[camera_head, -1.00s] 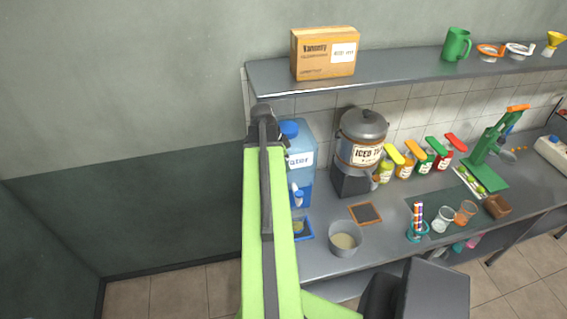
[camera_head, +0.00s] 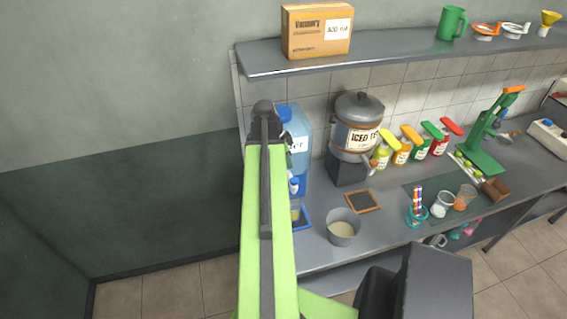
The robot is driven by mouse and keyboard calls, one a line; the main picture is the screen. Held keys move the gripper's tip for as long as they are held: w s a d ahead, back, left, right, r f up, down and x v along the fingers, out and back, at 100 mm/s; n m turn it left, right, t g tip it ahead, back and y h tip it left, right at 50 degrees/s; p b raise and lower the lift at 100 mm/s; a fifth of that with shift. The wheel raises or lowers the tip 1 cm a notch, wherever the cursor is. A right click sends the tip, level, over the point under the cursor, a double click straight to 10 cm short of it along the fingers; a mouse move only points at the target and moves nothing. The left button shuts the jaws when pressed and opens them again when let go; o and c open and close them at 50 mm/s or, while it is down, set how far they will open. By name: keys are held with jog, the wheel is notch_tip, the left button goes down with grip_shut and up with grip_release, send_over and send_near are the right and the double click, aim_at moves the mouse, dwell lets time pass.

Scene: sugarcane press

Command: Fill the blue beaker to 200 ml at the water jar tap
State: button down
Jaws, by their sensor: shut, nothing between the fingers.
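The blue water jar (camera_head: 300,140) stands at the left end of the counter, partly hidden behind my green arm. Its white and blue tap (camera_head: 294,187) faces forward. Under the tap is a blue-rimmed tray (camera_head: 305,222) with something small and yellowish on it, mostly covered by my arm. I cannot tell whether that is the blue beaker, and I make out no other clear blue beaker. My green arm stands upright in front of the jar. My gripper's fingers do not show.
A grey pot (camera_head: 343,228), a dark framed board (camera_head: 363,201) and an iced tea dispenser (camera_head: 356,135) stand right of the jar. Several coloured bottles, cups and a green press (camera_head: 485,140) stand further right. A shelf (camera_head: 400,47) runs above. Left of the counter is open floor.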

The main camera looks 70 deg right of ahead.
aim_at(291, 180)
jog(key=b+x, duration=0.1)
jog(key=x, duration=0.1)
jog(key=b+x, duration=0.1)
jog(key=x, duration=0.1)
jog(key=b+x, duration=0.1)
jog(key=b, duration=0.1)
jog(key=shift+w+a+f, duration=0.25)
jog(key=shift+w+f, duration=0.05)
jog(key=shift+f, duration=0.45)
notch_tip(291, 180, down, 2)
jog(key=b, duration=0.3)
jog(key=shift+a+f, duration=0.1)
jog(key=shift+a, duration=0.05)
jog(key=shift+s+a, duration=0.1)
dwell(3.7)
